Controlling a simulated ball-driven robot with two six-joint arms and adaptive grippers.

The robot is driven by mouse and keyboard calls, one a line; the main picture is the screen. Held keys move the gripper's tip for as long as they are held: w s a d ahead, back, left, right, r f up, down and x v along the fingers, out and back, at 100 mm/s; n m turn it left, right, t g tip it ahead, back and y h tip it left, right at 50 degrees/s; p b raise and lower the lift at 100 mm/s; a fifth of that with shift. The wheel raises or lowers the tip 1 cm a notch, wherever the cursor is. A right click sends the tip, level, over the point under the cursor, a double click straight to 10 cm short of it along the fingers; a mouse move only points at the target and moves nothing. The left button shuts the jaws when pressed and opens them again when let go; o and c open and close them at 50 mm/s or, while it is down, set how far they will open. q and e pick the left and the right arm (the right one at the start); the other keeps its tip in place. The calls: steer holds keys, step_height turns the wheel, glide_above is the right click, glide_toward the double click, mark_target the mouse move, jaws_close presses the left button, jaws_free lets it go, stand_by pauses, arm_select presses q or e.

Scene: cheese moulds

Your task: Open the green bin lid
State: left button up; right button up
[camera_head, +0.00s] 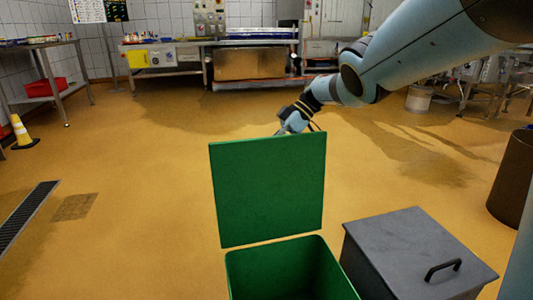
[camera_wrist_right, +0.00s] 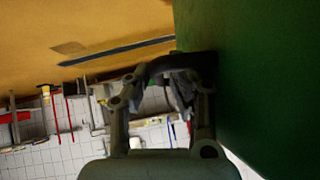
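The green bin (camera_head: 285,265) stands at the bottom centre of the head view, its top open. Its green lid (camera_head: 268,190) stands upright at the bin's far edge, and its flat face fills the right side of the right wrist view (camera_wrist_right: 260,80). My right gripper (camera_head: 290,126) is behind the lid's top edge, its tips partly hidden. In the right wrist view my right gripper (camera_wrist_right: 160,82) is beside the lid, with a dark curved handle (camera_wrist_right: 185,60) across its fingertips. I cannot tell whether the fingers clamp it. My left gripper is out of view.
A grey lidded bin (camera_head: 415,250) with a black handle stands right of the green bin. A brown round bin (camera_head: 513,180) is at the right edge. A floor drain (camera_head: 24,215) lies at left. Steel tables (camera_head: 210,45) line the back wall. The floor between is clear.

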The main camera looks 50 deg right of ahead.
steer(key=v, duration=0.6)
steer(key=shift+d+r, duration=0.2)
steer(key=shift+s+r, duration=0.1)
steer(key=shift+r, duration=0.05)
